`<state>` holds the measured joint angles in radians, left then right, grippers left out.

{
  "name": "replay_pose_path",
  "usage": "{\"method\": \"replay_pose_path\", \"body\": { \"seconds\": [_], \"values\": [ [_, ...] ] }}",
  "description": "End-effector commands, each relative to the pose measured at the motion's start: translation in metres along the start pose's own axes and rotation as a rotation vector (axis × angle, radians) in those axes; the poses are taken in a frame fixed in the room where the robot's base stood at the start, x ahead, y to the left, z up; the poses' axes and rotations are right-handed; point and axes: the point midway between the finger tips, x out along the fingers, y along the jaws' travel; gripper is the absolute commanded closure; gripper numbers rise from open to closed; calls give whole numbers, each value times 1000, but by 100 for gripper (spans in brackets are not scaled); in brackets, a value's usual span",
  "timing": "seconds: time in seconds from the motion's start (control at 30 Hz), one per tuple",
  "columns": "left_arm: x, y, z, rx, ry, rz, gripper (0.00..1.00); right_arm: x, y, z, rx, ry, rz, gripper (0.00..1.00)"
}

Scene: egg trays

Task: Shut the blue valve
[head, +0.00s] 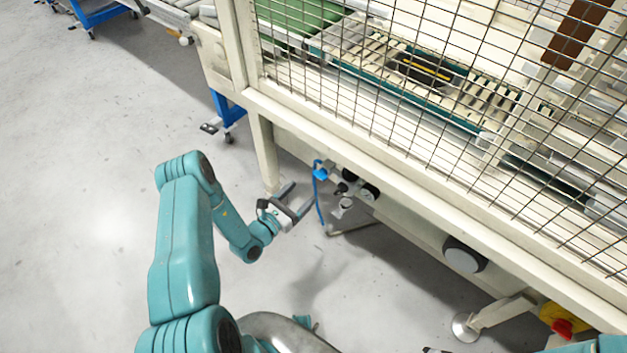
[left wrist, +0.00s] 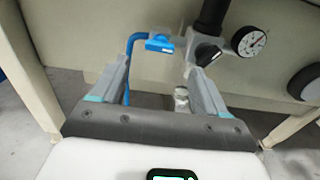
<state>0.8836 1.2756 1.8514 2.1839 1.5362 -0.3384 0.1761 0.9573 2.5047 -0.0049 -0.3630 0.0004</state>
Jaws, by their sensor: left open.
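The blue valve (head: 320,174) sits on the pipework below the caged machine's frame, with a blue hose hanging from it. In the left wrist view the blue valve handle (left wrist: 160,43) lies across the fitting, ahead of my gripper and between the lines of its fingers. My left gripper (head: 298,199) is open and empty, a little to the left of and below the valve in the head view. The fingers (left wrist: 162,70) point towards the valve and do not appear to touch it. My right gripper cannot be made out.
A pressure gauge (left wrist: 252,42) and a black knob (left wrist: 208,52) are right of the valve. A machine leg (head: 264,152) stands left of it. The wire cage (head: 420,110) rises above. A red and yellow emergency stop (head: 560,320) is at lower right. Open floor (head: 80,200) lies left.

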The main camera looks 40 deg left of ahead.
Motion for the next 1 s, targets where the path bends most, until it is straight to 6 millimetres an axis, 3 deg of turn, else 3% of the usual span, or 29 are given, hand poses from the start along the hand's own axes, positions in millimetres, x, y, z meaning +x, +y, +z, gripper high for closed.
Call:
{"method": "replay_pose_path", "body": {
  "seconds": [0.1, 0.3, 0.5, 0.73, 0.77, 0.9, 1.0],
  "values": [
    [28, -1, -1, 2, -3, -4, 26, 3, 1, 0, 0, 0, 0, 100],
    [60, 0, -1, 0, -1, -2, 26, 6, 2, 0, 0, 0, 0, 100],
    [72, 3, 0, -1, 0, 0, 26, 7, 2, 0, 0, 0, 0, 100],
    [72, 4, 0, -2, 1, 0, 26, 6, 2, 0, 0, 0, 0, 100],
    [72, 4, 0, -2, 1, 0, 32, 6, 2, 0, 0, 0, 0, 100],
    [72, 4, 0, -2, 1, 0, 78, 6, 2, 0, 0, 0, 0, 100],
    [72, 4, 0, -2, 1, 0, 82, 6, 2, 0, 0, 0, 0, 100]
  ]
}}
